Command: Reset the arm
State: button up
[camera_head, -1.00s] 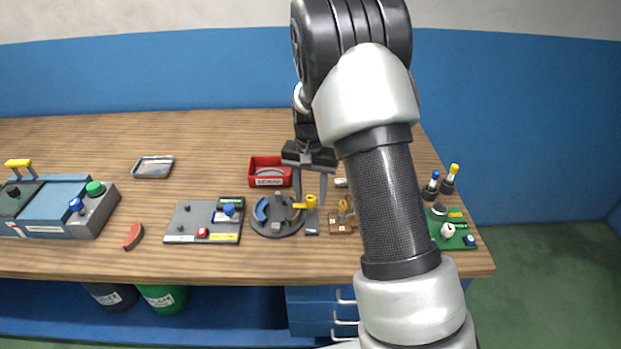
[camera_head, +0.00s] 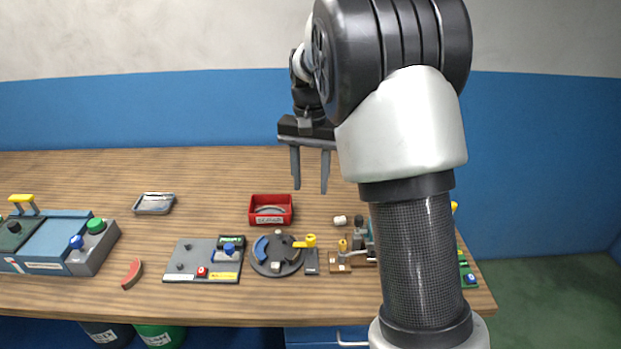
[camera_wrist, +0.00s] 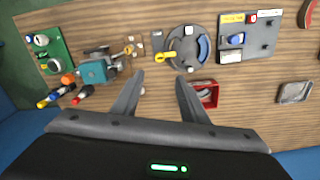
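My gripper (camera_head: 310,185) hangs above the back part of the wooden table (camera_head: 90,176) in the head view, right of the red bin. Its two fingers are apart with nothing between them. In the wrist view my gripper (camera_wrist: 158,88) also shows spread, empty fingers, with bare wood between the tips. The arm rises on the right of the head view and hides part of the table's right side.
Below the gripper stand a red bin (camera_head: 271,222), a round dark fixture (camera_head: 262,266) with a yellow lever and a grey panel (camera_head: 190,270). A metal tray (camera_head: 154,204) and a blue-grey machine (camera_head: 45,262) stand left. The table's back middle is clear.

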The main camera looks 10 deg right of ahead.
jog(key=s+r+n+t+p, duration=0.3)
jog(key=s+r+t+p, duration=0.15)
jog(key=s+r, duration=1.3)
jog(key=s+f+n+t+p, duration=0.1)
jog(key=s+f+n+p, duration=0.1)
jog(key=s, duration=0.8)
jog(key=shift+p, duration=0.35)
jog(key=shift+s, duration=0.1)
